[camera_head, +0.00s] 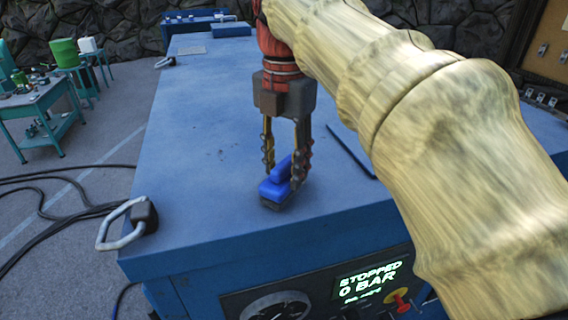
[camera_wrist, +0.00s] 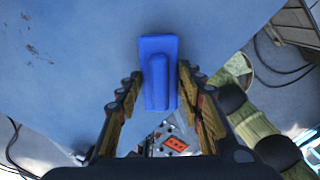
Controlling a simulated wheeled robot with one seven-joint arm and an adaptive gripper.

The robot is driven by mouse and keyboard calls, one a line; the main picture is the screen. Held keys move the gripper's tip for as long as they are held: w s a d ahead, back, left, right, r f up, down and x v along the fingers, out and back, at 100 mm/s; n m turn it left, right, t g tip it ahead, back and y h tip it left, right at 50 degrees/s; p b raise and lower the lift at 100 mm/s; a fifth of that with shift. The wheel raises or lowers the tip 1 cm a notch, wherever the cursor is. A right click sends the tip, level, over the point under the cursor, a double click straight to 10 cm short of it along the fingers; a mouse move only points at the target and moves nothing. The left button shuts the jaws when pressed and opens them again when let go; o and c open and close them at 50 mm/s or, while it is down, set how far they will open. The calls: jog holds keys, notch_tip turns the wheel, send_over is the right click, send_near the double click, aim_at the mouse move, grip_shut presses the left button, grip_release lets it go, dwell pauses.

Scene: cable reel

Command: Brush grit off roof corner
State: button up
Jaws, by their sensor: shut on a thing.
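A blue brush (camera_head: 277,184) with a raised grip and a dark underside is at the blue roof (camera_head: 190,110) near its front edge. My gripper (camera_head: 283,168) points down with its two fingers on either side of the brush's grip. The wrist view also shows the brush (camera_wrist: 158,72) between the fingertips, its front end over the roof. Whether its underside touches the roof is hard to tell. A few dark specks of grit (camera_head: 221,153) lie on the roof to the left of and behind the brush. They also show at the upper left of the wrist view (camera_wrist: 38,50).
A dark blue bar (camera_head: 350,152) lies on the roof right of my gripper. A pale handle (camera_head: 113,226) sticks out at the front-left corner. A panel reading "STOPPED 0 BAR" (camera_head: 369,282) is on the front face. Cables (camera_head: 60,205) lie on the floor at left.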

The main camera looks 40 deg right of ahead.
jog(key=shift+r+p, duration=1.85)
jog(key=shift+r, duration=1.15)
jog(key=shift+r, duration=0.1)
jog(key=shift+r, duration=1.45)
